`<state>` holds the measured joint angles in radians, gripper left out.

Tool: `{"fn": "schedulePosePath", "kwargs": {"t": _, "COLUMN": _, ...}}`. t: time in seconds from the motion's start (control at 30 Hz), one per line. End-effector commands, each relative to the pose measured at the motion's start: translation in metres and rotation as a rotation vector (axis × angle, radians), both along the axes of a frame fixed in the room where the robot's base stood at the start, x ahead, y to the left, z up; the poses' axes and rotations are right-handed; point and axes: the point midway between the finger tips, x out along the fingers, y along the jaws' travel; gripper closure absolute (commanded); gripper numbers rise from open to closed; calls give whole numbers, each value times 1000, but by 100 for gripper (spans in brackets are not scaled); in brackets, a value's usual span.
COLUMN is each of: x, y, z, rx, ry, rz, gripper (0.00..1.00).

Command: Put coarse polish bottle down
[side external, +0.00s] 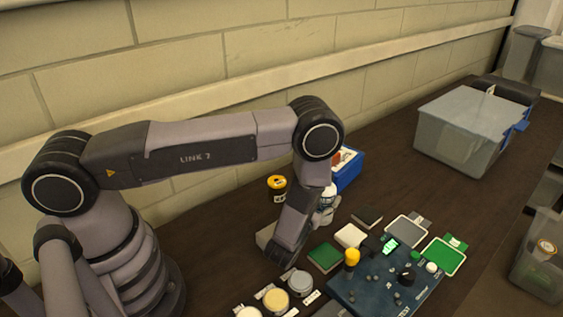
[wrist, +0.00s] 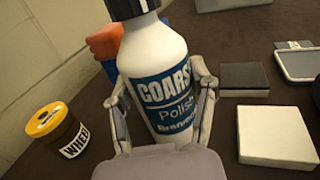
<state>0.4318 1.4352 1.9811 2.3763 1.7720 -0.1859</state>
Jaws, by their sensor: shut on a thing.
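The coarse polish bottle (wrist: 155,65) is white with a black cap and a blue label. In the wrist view it stands between the two fingers of my gripper (wrist: 165,110), which is shut on it. The bottle looks close to upright, slightly tilted in this view. In the side view the bottle (side external: 327,196) is partly hidden behind my arm, and the fingers are mostly hidden too. I cannot tell whether its base touches the table (side external: 215,215).
A yellow-lidded wheel jar (wrist: 62,130) stands left of the bottle. A blue bin (side external: 347,170) is behind it. Dark and white pads (wrist: 277,135) lie to the right. A blue control panel (side external: 378,287) and several round tins (side external: 301,282) are in front. A clear lidded box (side external: 465,130) stands farther back.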

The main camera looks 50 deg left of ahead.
Motion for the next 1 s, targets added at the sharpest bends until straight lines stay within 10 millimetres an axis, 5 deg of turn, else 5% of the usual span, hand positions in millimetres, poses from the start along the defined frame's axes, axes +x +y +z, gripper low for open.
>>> {"fn": "schedulePosePath", "kwargs": {"t": 0.3, "x": 0, "y": 0, "z": -2, "rx": 0, "ry": -1, "rz": 0, "gripper": 84}}
{"fn": "schedulePosePath", "kwargs": {"t": 0.33, "x": 0, "y": 0, "z": -2, "rx": 0, "ry": 1, "rz": 0, "gripper": 40}}
{"fn": "schedulePosePath", "kwargs": {"t": 0.5, "x": 0, "y": 0, "z": -2, "rx": 0, "ry": 1, "rz": 0, "gripper": 18}}
{"fn": "schedulePosePath", "kwargs": {"t": 0.87, "x": 0, "y": 0, "z": 1, "rx": -1, "ry": 0, "rz": 0, "gripper": 18}}
{"fn": "schedulePosePath", "kwargs": {"t": 1.0, "x": -15, "y": -6, "z": 0, "rx": 2, "ry": 5, "rz": -3, "gripper": 18}}
